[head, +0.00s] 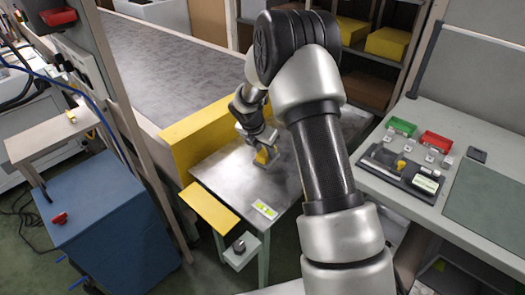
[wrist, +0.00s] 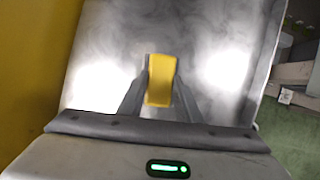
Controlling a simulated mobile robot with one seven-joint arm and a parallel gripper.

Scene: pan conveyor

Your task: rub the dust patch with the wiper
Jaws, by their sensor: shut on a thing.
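My gripper (head: 262,150) is over the grey metal table (head: 222,176) in the head view, shut on a small yellow block-like thing, which I take to be the wiper (wrist: 161,80). In the wrist view it stands between the two fingers, in the middle of the picture. The metal top fills the view behind it, with bright glare on the left and right. Cloudy grey smudges (wrist: 180,30) show on the top; I cannot tell where a dust patch begins or ends. Whether the wiper touches the table is not clear.
A yellow upright panel (head: 195,140) borders the table's far left, and a yellow flap (head: 209,208) its front left. A small green-and-white label (head: 264,210) lies at the front corner. The conveyor (head: 165,60) runs behind. A workbench with a tool tray (head: 400,172) stands right.

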